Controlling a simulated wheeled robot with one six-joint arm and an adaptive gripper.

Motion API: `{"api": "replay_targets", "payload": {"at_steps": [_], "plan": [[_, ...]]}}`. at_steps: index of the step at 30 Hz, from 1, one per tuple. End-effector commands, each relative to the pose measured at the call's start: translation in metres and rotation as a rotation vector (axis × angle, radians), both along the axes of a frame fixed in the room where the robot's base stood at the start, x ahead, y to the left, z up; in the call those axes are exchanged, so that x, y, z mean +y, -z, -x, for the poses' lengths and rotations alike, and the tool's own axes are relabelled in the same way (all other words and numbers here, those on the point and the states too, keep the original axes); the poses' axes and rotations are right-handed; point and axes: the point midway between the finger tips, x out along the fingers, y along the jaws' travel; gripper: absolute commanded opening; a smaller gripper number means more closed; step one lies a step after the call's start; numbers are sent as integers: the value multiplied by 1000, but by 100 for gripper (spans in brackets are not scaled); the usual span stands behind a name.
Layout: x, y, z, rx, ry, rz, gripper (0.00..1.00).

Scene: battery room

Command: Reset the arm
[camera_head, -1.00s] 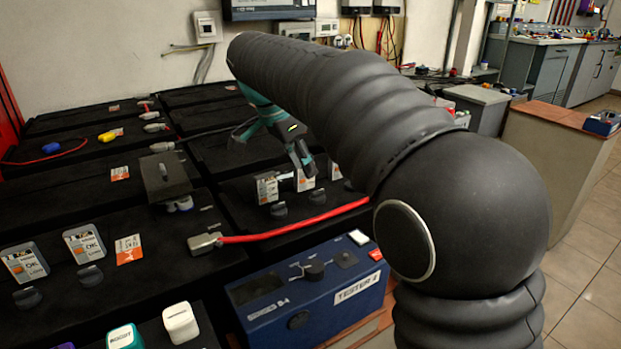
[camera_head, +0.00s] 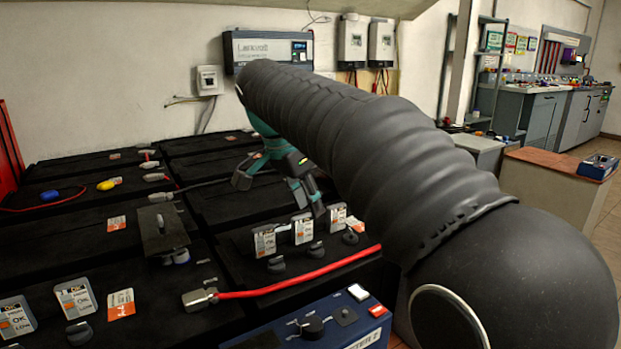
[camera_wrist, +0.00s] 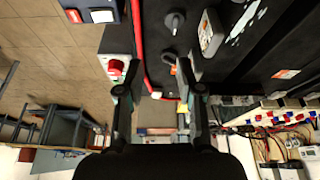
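My gripper (camera_head: 280,193) is teal and dark, at the end of my black sleeved arm, over the far middle of the black battery bank. Its two fingers are spread apart with nothing between them. In the wrist view the fingers (camera_wrist: 154,85) also stand apart and empty. Several white level cards (camera_head: 303,229) with dark knobs stand just below and in front of it in the head view. I cannot tell the exact gap between the fingers and the cards, but no contact shows.
A red cable (camera_head: 310,281) with a metal lug crosses the near bank. A blue tester (camera_head: 330,325) stands at the front. A dark plate (camera_head: 163,228) lies left of centre. A wall unit (camera_head: 268,48) hangs behind. Open floor (camera_head: 597,236) shows at right.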

Motion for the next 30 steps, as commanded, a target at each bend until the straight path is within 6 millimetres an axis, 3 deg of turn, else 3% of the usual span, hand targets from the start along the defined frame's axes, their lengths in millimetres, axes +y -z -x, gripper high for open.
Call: {"api": "replay_targets", "payload": {"at_steps": [1, 6, 15, 24, 30], "plan": [[-18, -1, 10, 5, -38, -9, 36], [-66, 10, 45, 23, -212, -36, 36], [-131, 50, 120, -1, -498, -56, 36], [-170, 115, 199, -73, -743, -16, 36], [-181, 153, 232, -114, -846, 29, 36]]}}
